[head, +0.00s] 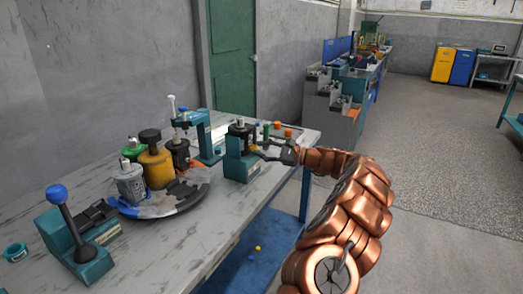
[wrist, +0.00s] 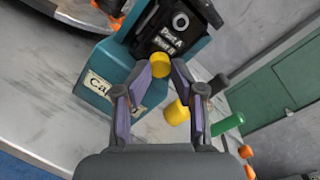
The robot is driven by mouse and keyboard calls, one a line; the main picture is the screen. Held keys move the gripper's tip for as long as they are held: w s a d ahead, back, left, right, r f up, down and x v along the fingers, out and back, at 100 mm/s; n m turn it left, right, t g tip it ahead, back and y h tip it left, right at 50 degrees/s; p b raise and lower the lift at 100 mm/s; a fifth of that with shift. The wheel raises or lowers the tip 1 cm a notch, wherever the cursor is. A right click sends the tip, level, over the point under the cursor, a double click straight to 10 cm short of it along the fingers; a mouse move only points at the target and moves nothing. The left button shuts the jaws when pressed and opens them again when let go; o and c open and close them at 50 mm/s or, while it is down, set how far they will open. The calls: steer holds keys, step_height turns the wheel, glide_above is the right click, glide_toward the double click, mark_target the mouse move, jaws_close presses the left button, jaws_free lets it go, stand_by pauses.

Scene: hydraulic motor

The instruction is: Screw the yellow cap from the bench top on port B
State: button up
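The hydraulic motor block is black, with white port lettering, on a teal stand (head: 238,165). In the wrist view the black block (wrist: 172,22) shows a round Port A opening at the top and Port B lettering below it. The yellow cap (wrist: 159,65) is between my fingertips, just below the Port B lettering. My gripper (wrist: 161,70) appears closed on the cap, a finger on each side. I cannot tell whether the cap touches or is threaded into the port. In the head view my gripper (head: 268,150) is at the right side of the stand.
A yellow piece (wrist: 177,112) and a green handle (wrist: 228,124) are close behind my fingers. A round tray (head: 165,207) with several canisters, a teal lever press (head: 75,240) and another teal stand (head: 205,140) share the bench. The bench front is clear.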

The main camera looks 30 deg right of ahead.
steer(key=shift+p+v, duration=0.35)
steer(key=shift+v, duration=1.4)
steer(key=shift+w+d, duration=0.1)
steer(key=o, duration=0.6)
steer(key=shift+c, duration=0.2)
steer(key=p+v, duration=0.1)
steer(key=v, duration=0.5)
steer(key=shift+d+r, duration=0.1)
steer(key=v, duration=1.2)
